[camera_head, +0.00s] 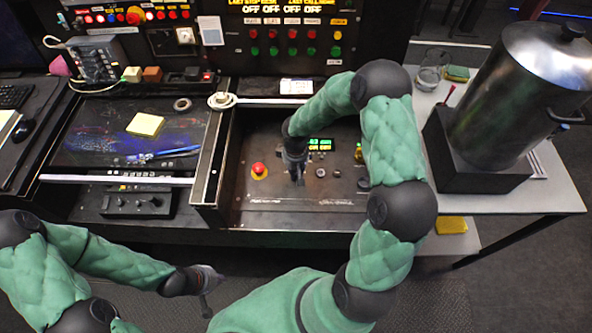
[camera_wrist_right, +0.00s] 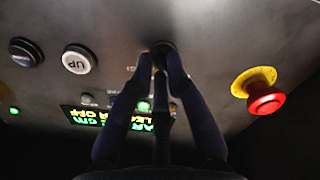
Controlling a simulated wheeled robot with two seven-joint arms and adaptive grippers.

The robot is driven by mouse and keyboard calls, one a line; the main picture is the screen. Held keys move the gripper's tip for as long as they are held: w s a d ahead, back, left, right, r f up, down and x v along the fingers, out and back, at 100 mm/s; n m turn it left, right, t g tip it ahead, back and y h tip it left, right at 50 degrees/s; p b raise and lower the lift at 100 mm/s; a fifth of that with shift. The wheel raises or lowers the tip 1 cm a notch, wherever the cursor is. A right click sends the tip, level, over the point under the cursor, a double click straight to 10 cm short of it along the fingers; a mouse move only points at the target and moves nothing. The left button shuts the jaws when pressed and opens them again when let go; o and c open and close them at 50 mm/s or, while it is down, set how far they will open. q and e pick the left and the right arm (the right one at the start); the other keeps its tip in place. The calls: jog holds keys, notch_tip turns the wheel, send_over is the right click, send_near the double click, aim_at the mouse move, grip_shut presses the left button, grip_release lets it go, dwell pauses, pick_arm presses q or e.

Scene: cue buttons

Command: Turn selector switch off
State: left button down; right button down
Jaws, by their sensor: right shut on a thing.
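My right gripper (camera_head: 297,180) reaches down onto the black control panel and hides what is under it in the head view. In the right wrist view my right gripper (camera_wrist_right: 163,62) has its fingertips close together on a small dark knob, the selector switch (camera_wrist_right: 161,46). The knob is mostly covered by the fingers, so its turn position cannot be read. A lit green display (camera_head: 320,144) is beside it on the panel; it also shows in the wrist view (camera_wrist_right: 86,116), partly hidden by a finger. My left gripper (camera_head: 208,284) hangs empty in front of the desk, too small to judge.
A red emergency button on a yellow base (camera_head: 259,170) sits left of my right gripper; it is at the right in the wrist view (camera_wrist_right: 262,92). A white UP button (camera_wrist_right: 79,60) and a black button (camera_wrist_right: 26,52) are nearby. A large metal pot (camera_head: 518,85) stands at right.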

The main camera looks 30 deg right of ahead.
jog(key=shift+n, duration=0.3)
jog(key=c, duration=1.2)
grip_release()
notch_tip(320, 180, up, 12)
